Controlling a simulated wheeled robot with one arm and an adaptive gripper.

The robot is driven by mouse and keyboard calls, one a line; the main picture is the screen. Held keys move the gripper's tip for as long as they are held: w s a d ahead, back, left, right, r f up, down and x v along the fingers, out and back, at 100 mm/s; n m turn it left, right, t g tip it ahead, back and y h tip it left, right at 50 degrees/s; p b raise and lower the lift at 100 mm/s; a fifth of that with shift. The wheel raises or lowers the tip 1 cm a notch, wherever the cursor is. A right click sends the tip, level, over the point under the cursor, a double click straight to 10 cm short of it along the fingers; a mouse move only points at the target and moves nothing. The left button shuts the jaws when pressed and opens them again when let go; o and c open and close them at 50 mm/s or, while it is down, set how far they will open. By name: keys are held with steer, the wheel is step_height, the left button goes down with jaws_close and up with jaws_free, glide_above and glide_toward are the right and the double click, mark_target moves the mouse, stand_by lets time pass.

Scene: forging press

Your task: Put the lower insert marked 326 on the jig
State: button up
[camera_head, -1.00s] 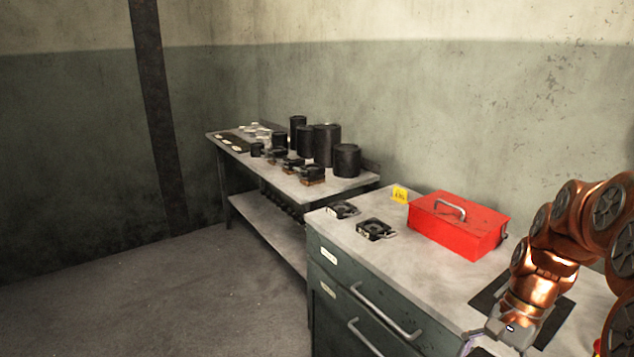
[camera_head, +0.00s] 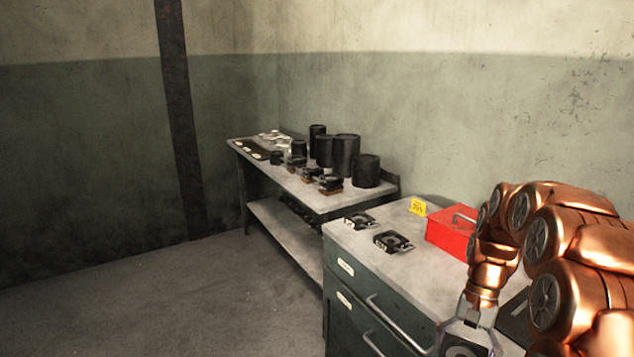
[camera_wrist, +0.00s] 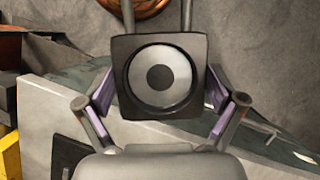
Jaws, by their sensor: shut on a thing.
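My gripper (camera_wrist: 160,92) is shut on a dark square block with a round pale recess and a dark centre, the held insert (camera_wrist: 128,100). Its two fingers press on the block's left and right sides in the wrist view. In the head view my gripper (camera_head: 468,332) is at the bottom edge, in front of the cabinet, with the dark insert (camera_head: 461,351) partly cut off. No number can be read on it. Two black pieces with round openings, one nearer (camera_head: 393,242) and one farther (camera_head: 360,220), lie on the cabinet top. I cannot tell which thing is the jig.
A dark plate (camera_head: 514,318) lies farther right. A bench (camera_head: 284,178) behind holds black cylinders and small blocks. The floor at left is clear.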

steer(key=w+a+f+n+h+p, duration=0.2)
steer(key=w+a+f+n, duration=0.2)
steer(key=w+a+n, duration=0.3)
steer(key=shift+w+a+g, duration=0.4)
steer(key=shift+w+a, duration=1.55)
steer(key=shift+a, duration=0.45)
steer(key=shift+s, duration=0.2)
